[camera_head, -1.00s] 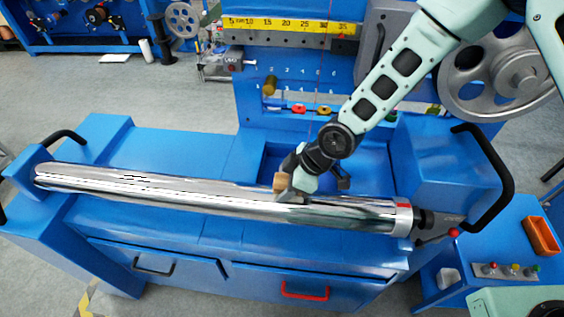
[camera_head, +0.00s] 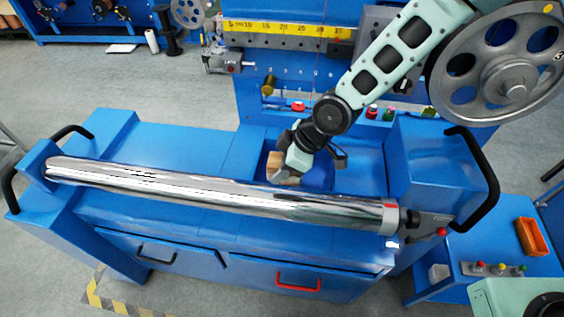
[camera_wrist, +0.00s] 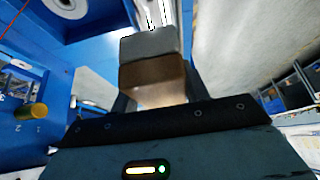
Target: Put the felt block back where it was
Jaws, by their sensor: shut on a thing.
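The felt block (camera_head: 280,168) has a tan-brown part and a grey part. My gripper (camera_head: 284,176) is shut on it, just behind the shiny metal roller (camera_head: 220,193) and over the blue recess in the bench. In the wrist view the felt block (camera_wrist: 152,62) stands out beyond the dark gripper body, its grey end farthest from the gripper and its brown part nearer. The fingertips are mostly hidden there. In the head view I cannot tell whether the block touches the roller or the recess.
The blue bench (camera_head: 170,150) carries the roller across its front. A black handle (camera_head: 478,185) and a large grey pulley wheel (camera_head: 500,65) stand at the right. Colored knobs (camera_head: 372,112) and a yellow scale (camera_head: 285,29) are on the back panel. An orange bin (camera_head: 531,237) is at far right.

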